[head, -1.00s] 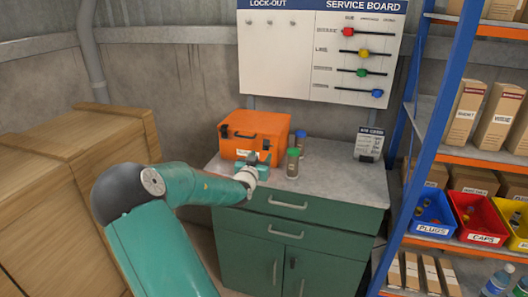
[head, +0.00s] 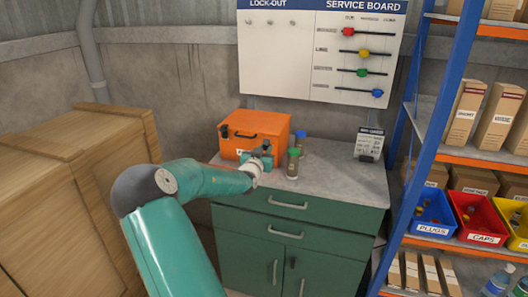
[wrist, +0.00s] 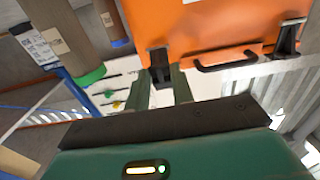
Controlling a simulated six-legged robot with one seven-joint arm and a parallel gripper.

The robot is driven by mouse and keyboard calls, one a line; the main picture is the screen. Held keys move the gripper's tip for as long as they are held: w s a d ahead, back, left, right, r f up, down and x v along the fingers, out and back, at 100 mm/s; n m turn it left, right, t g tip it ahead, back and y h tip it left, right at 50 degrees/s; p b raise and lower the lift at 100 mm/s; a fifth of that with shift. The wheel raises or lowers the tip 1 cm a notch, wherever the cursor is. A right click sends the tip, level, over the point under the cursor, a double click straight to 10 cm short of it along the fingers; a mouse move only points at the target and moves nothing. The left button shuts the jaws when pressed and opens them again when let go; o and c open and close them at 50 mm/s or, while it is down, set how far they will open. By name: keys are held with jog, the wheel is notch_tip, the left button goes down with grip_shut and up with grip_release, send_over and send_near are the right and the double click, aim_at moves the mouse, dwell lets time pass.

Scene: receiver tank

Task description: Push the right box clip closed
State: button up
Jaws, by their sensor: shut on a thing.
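The orange box (head: 243,131) stands on the grey worktop in the head view, with a dark handle on its front. In the wrist view, turned over, the box (wrist: 215,25) fills the top. The right box clip (wrist: 159,62) is dark and sits at the box's front edge, between my fingertips. My gripper (wrist: 164,80) is shut on this clip. The other clip (wrist: 289,38) shows in the wrist view, past the box handle (wrist: 228,61).
Two bottles, one green-capped (head: 293,163) and one blue-capped (head: 300,142), stand close to the right of my gripper. A small sign (head: 369,144) is at the worktop's right back. The worktop (head: 335,180) between is clear. A blue shelf rack (head: 432,120) stands right, wooden crates (head: 80,165) left.

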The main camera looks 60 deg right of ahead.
aim_at(266, 144)
jog(key=shift+r, duration=0.1)
jog(key=shift+d+r+y, duration=0.15)
jog(key=shift+r+y, duration=0.3)
jog(key=shift+y, duration=0.3)
jog(key=shift+d+r+y, duration=0.15)
jog(key=shift+r+y, duration=0.3)
jog(key=shift+y, duration=0.3)
jog(key=r+y, duration=0.1)
jog(key=d+g+y, duration=0.1)
jog(key=y, duration=0.1)
jog(key=shift+w+d+r, duration=0.1)
jog(key=shift+d+r, duration=0.1)
jog(key=shift+r, duration=0.2)
jog(key=y, duration=0.1)
jog(key=d+r+y, duration=0.1)
jog(key=shift+w+d+y, duration=0.1)
jog(key=shift+y, duration=0.3)
jog(key=shift+w+d+r+g+y, duration=0.1)
jog(key=shift+d+r+g+y, duration=0.1)
jog(key=shift+d+y, duration=0.35)
jog(key=shift+d+r+g+y, duration=0.1)
jog(key=shift+d+g+y, duration=0.1)
jog(key=shift+y, duration=0.65)
jog(key=o, duration=1)
jog(key=shift+d+f, duration=0.1)
